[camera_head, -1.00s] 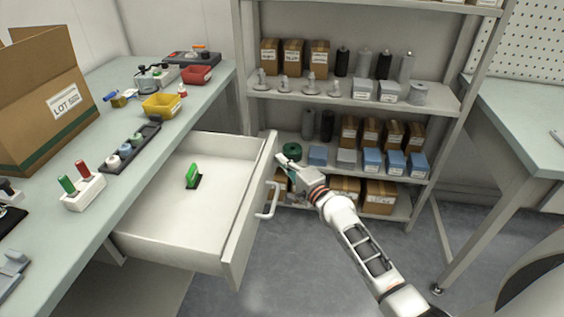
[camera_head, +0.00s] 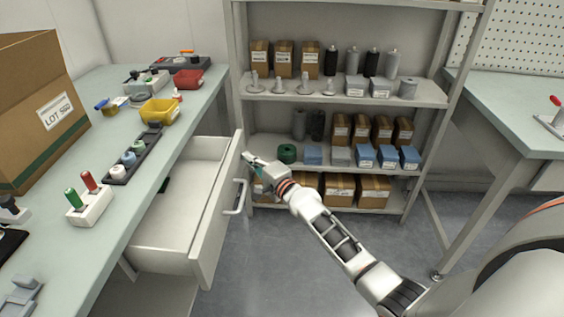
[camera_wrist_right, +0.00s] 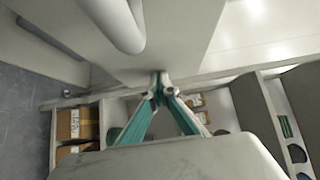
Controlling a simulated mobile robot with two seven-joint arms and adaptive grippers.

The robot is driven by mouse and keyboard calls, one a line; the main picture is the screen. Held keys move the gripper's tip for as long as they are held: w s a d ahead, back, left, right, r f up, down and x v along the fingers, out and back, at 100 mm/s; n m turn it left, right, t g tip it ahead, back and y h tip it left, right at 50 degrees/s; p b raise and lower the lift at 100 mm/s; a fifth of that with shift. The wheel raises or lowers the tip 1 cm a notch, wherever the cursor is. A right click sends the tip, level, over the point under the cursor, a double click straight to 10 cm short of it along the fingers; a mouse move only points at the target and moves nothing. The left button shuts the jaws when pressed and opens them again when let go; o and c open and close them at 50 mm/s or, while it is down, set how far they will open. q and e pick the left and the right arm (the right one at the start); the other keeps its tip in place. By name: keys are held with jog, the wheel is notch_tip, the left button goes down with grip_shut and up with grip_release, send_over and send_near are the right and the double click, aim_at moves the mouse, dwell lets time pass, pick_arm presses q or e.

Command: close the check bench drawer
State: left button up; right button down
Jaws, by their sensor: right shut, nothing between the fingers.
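The white check bench drawer (camera_head: 180,225) stands partly open under the bench top on the left of the head view. Its front panel (camera_head: 217,212) faces right and carries a white bar handle (camera_head: 236,198). A small part of a green item (camera_head: 163,186) shows inside, mostly hidden by the bench edge. My right gripper (camera_head: 247,157) is shut and empty at the far upper end of the front panel. In the right wrist view its fingertips (camera_wrist_right: 160,76) meet at the panel, apparently touching it, with the handle (camera_wrist_right: 118,24) above. My left gripper is not in view.
The bench top (camera_head: 95,235) holds a cardboard box (camera_head: 35,110), a yellow bin (camera_head: 160,112), a red bin (camera_head: 187,80) and a black strip of knobs (camera_head: 135,155). A shelf rack (camera_head: 345,97) stands behind my right gripper. The floor (camera_head: 270,265) before the drawer is clear.

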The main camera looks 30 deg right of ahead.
jog(key=b, duration=0.2)
send_near(190, 148)
jog(key=w, duration=0.3)
jog(key=shift+w+f, duration=0.3)
jog(key=shift+f, duration=0.05)
jog(key=shift+w+a+r, duration=0.15)
jog(key=shift+w+a, duration=0.1)
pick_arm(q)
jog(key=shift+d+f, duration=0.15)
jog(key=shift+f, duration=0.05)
pick_arm(e)
jog(key=shift+a+r, duration=0.1)
jog(key=shift+r, duration=0.05)
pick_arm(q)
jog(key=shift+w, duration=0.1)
pick_arm(e)
jog(key=shift+a+r, duration=0.1)
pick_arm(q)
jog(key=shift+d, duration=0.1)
